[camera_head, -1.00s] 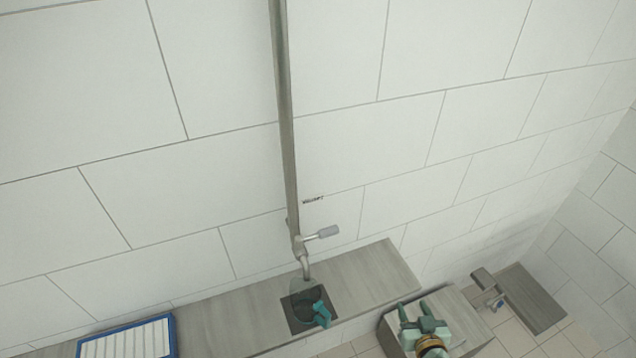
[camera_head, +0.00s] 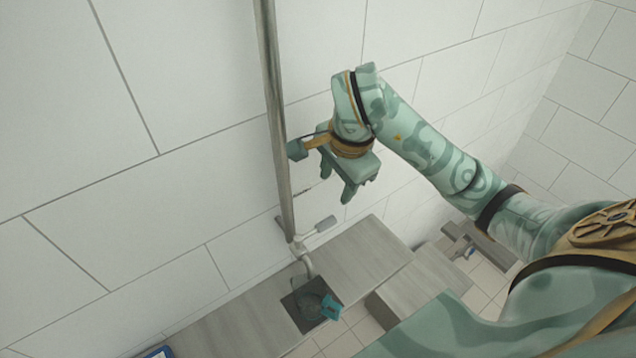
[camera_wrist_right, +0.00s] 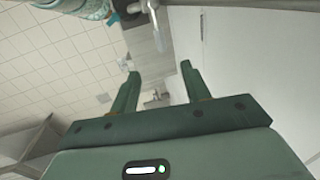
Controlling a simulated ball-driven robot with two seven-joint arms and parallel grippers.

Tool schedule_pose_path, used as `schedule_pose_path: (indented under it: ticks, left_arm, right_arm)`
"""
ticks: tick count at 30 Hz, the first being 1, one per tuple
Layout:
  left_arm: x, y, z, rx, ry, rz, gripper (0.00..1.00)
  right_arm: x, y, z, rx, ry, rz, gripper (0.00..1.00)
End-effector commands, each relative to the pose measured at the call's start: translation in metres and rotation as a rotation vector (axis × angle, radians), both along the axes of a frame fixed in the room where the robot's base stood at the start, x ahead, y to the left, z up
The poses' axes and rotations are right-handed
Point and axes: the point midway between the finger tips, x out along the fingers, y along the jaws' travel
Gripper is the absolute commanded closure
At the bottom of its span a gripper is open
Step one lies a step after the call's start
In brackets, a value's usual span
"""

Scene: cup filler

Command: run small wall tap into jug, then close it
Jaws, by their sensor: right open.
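The small tap (camera_head: 306,262) sits at the foot of a pipe on the tiled wall, its spout bending down. Its grey lever handle (camera_head: 325,225) sticks out to the right. The see-through jug (camera_head: 308,303) with a teal handle (camera_head: 331,308) stands below the spout on a dark square. I cannot tell whether water runs or is in the jug. My right gripper (camera_head: 337,185) is open and empty, above the lever in the picture and apart from it. In the right wrist view the fingers (camera_wrist_right: 160,72) are spread, and the pale tap (camera_wrist_right: 155,25) shows beyond them. My left gripper is out of view.
The upright pipe (camera_head: 273,120) runs up the wall just left of my right gripper. A grey shelf (camera_head: 215,325) carries the jug. A grey block (camera_head: 420,280) stands to its right. A blue-edged item (camera_head: 160,353) is cut off at the bottom left.

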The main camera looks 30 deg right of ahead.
Motion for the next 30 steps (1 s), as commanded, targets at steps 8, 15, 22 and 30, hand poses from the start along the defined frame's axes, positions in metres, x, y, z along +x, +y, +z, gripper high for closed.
schedule_pose_path:
  ticks: [8,15,22,30]
  left_arm:
    - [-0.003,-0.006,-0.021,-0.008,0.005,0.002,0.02]
    - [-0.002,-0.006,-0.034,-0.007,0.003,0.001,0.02]
    - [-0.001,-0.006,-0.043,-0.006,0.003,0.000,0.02]
    - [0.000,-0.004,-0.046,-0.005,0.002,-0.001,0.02]
  right_arm:
    - [0.006,0.004,-0.046,0.010,0.010,0.005,0.53]
    - [0.017,0.004,-0.101,0.011,0.009,0.002,0.53]
    - [0.026,0.004,-0.142,0.008,0.006,0.003,0.53]
    - [0.030,0.004,-0.159,0.006,0.005,0.002,0.53]
